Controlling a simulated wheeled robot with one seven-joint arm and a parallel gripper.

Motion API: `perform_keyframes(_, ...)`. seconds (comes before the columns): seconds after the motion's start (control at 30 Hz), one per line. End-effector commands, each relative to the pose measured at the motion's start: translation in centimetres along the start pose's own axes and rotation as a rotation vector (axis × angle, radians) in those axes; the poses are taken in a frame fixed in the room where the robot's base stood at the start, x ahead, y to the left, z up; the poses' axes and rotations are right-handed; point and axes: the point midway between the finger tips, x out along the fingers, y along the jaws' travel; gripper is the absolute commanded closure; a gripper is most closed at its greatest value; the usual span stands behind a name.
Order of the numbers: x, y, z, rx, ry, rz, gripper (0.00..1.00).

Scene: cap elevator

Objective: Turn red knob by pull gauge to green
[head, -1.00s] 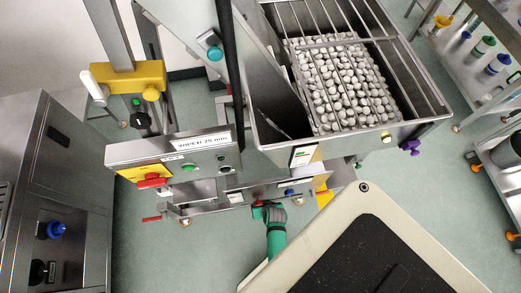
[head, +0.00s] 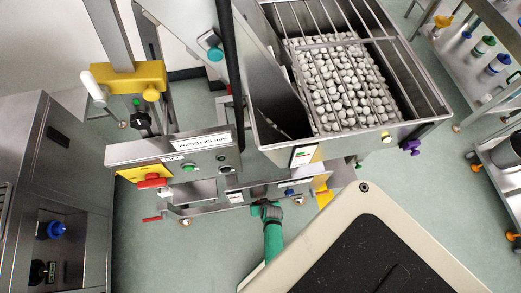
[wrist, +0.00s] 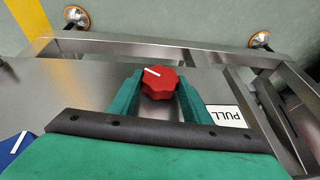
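The red knob (wrist: 160,83) with a white pointer line sits on a steel panel in the wrist view. Its line points to the upper left. A white PULL label (wrist: 227,116) is right of it. My gripper (wrist: 159,88) has its two green fingers apart, one on each side of the knob. I cannot tell whether they touch it. In the head view my gripper (head: 266,208) is at the low front panel of the machine, and the knob is hidden there. I cannot make out the gauge or its green zone in either view.
A blue knob (wrist: 17,150) with a white line is at the lower left of the wrist view. The hopper (head: 420,118) with white caps stands above my gripper in the head view. A control box (head: 206,163) with a red switch is to the left.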

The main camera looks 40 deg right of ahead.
Motion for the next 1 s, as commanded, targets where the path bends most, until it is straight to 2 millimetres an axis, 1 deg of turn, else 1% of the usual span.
perform_keyframes(0.27,-0.02,0.16,0.01,0.004,0.000,-0.010,0.79)
perform_keyframes(0.47,0.00,0.31,-0.04,0.029,0.001,-0.065,0.79)
perform_keyframes(0.67,0.04,0.56,-0.04,0.076,0.001,-0.172,0.79)
perform_keyframes(1.0,0.18,0.94,-0.10,0.178,0.003,-0.411,0.79)
